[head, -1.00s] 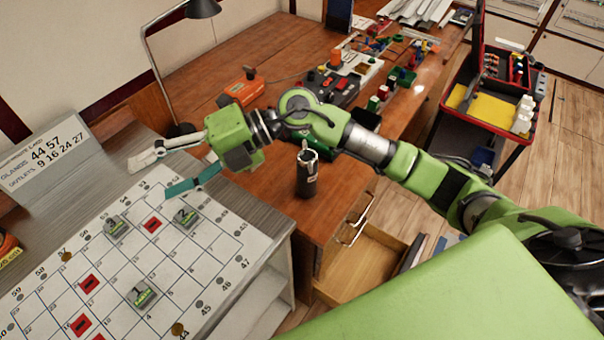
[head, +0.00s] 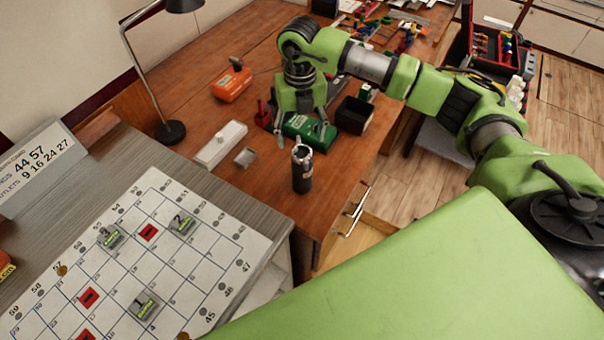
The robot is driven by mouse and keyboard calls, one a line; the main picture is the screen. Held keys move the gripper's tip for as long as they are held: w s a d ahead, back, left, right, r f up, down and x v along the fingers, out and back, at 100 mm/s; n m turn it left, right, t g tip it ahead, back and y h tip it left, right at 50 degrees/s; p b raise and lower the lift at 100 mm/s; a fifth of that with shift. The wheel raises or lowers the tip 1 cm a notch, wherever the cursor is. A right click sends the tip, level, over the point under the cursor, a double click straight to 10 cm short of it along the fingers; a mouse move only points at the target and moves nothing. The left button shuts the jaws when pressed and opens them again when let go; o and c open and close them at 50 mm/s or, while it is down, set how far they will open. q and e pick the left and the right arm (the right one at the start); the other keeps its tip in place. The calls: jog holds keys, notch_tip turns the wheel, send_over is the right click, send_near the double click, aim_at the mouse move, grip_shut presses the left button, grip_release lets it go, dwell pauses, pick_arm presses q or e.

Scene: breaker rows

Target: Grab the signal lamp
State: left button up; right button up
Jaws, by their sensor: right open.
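My right gripper (head: 300,134) points down over the brown desk, open, its two fingers apart around the near side of a green box (head: 308,130). A dark cylinder with a light loop on top (head: 302,172) stands upright just in front of the gripper. A small red item (head: 263,114) stands left of the gripper, partly hidden by it. I cannot tell for sure which thing is the signal lamp. My left gripper is not in view.
A white box (head: 220,144) and a small grey piece (head: 245,157) lie on the desk to the left. A black open box (head: 356,115) is at right. An orange case (head: 232,84) and a desk lamp (head: 170,131) stand farther back. The grid board (head: 205,255) lies front left.

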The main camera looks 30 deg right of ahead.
aim_at(302, 156)
jog(key=shift+f, duration=0.85)
jog(key=f+p, duration=0.2)
jog(key=f, duration=0.1)
jog(key=f+p, duration=0.1)
jog(key=shift+s+d+f, duration=0.1)
jog(key=shift+s+f, duration=0.15)
jog(key=shift+f, duration=0.45)
jog(key=shift+w+r, duration=0.1)
grip_shut()
